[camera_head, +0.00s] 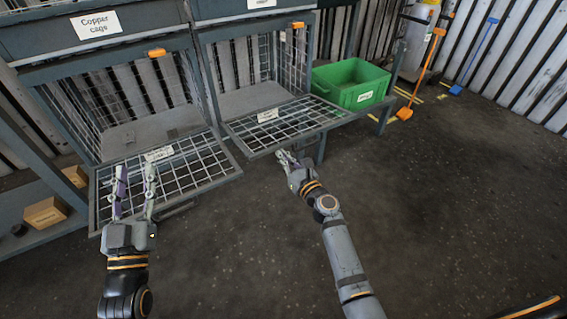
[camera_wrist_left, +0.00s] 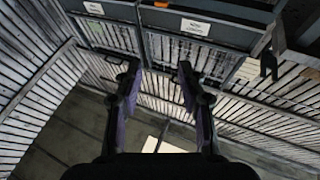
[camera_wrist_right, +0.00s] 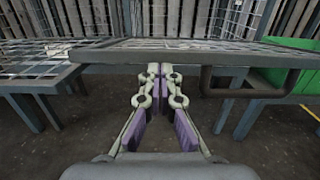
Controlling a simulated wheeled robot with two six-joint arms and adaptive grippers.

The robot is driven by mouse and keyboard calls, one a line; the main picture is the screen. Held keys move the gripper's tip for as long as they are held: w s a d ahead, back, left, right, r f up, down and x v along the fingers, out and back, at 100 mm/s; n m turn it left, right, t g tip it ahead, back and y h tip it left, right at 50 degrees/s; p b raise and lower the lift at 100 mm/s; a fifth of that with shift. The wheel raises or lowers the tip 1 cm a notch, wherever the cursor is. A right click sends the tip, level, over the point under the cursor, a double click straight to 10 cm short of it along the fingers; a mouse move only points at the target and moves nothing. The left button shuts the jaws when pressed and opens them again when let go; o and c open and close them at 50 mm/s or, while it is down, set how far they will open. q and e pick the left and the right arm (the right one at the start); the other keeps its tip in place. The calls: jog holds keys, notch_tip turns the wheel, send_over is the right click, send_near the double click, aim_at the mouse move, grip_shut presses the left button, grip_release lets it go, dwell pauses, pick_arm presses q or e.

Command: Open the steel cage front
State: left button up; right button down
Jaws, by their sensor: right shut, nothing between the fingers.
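Two mesh cages stand side by side in the head view. The left one carries a "Copper cage" sign (camera_head: 95,25); the right cage's top sign (camera_head: 262,3) is cut off and unreadable. The right cage's mesh front (camera_head: 290,127) is folded down, about level, leaving its opening clear. The left cage's front (camera_head: 205,165) is also down. My right gripper (camera_head: 283,154) is shut and empty at the near edge of the right front; the right wrist view shows this edge and a dark bar handle (camera_wrist_right: 250,91) right of the fingers. My left gripper (camera_head: 135,168) is open and empty above the left front.
A green crate (camera_head: 350,82) stands right of the cages. A cardboard box (camera_head: 45,212) sits on the low shelf at left. Orange and blue long-handled tools (camera_head: 425,70) lean by the back wall. The floor at right and in front is clear.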

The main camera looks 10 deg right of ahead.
aim_at(282, 144)
pick_arm(q)
notch_tip(282, 144, down, 17)
jog(key=s+g+p, duration=0.2)
jog(key=g+p, duration=0.1)
jog(key=g, duration=0.6)
pick_arm(e)
jog(key=shift+w+r, duration=0.1)
jog(key=shift+r, duration=0.8)
jog(key=r+p, duration=0.2)
jog(key=p, duration=0.1)
jog(key=shift+w+a+r, duration=0.15)
jog(key=shift+w+r, duration=0.1)
jog(key=shift+r, duration=0.15)
pick_arm(q)
jog(key=s+d+f+g, duration=0.1)
jog(key=s+f+g, duration=0.8)
jog(key=s+f, duration=0.3)
jog(key=s, duration=0.2)
jog(key=shift+s+f+n, duration=0.3)
jog(key=shift+f, duration=0.1)
jog(key=shift+d, duration=0.1)
